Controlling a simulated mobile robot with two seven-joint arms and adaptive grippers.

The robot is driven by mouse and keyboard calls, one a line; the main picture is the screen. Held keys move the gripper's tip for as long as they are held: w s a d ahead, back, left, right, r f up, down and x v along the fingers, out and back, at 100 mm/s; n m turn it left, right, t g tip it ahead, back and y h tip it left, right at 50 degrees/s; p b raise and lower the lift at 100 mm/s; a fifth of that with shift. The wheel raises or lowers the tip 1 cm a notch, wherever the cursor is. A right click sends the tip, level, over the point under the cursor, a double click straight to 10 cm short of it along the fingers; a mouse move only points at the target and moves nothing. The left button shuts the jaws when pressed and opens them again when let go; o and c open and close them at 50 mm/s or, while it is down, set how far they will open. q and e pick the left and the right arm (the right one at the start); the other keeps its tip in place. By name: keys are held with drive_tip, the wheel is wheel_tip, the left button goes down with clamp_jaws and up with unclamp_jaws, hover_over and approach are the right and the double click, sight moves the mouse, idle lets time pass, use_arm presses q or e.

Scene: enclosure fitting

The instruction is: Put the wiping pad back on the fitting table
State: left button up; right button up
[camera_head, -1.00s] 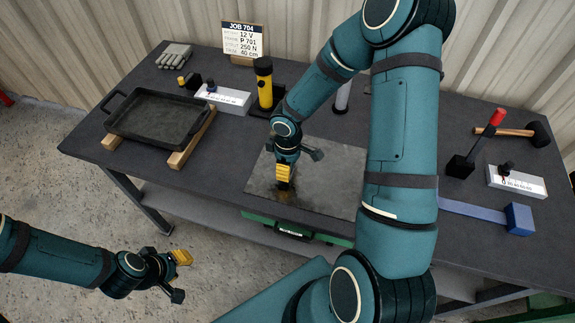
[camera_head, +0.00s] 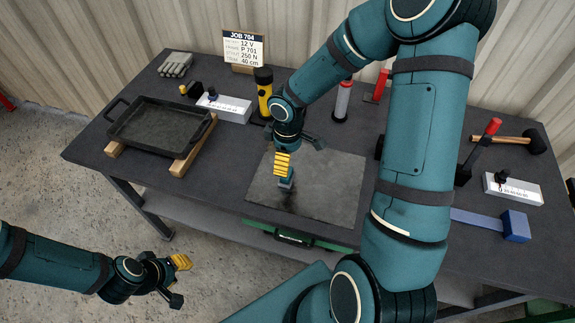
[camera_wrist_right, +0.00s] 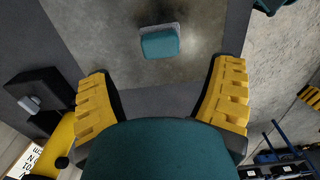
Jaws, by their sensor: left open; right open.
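The wiping pad (camera_head: 286,184) is a small teal block with a grey underside. It lies on the grey square plate (camera_head: 325,195) at the front middle of the fitting table (camera_head: 235,195), and it also shows in the right wrist view (camera_wrist_right: 160,42). My right gripper (camera_head: 284,162) is over the pad, partly covering it in the head view. In the right wrist view its yellow fingers are spread wide and empty, with the pad beyond them. My left gripper (camera_head: 179,279) is open and empty, out in front of the table over the floor.
A black tray (camera_head: 158,127) sits on wooden blocks at the left. A yellow flashlight (camera_head: 264,93), a job card (camera_head: 243,47) and gloves (camera_head: 175,64) stand behind. A hammer (camera_head: 535,140), a white box (camera_head: 512,189) and a blue-headed tool (camera_head: 515,226) lie at the right.

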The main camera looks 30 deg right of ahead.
use_arm(q)
drive_tip(key=shift+r, duration=0.4)
use_arm(e)
drive_tip(key=shift+r, duration=2.05)
use_arm(q)
drive_tip(key=shift+s, duration=0.1)
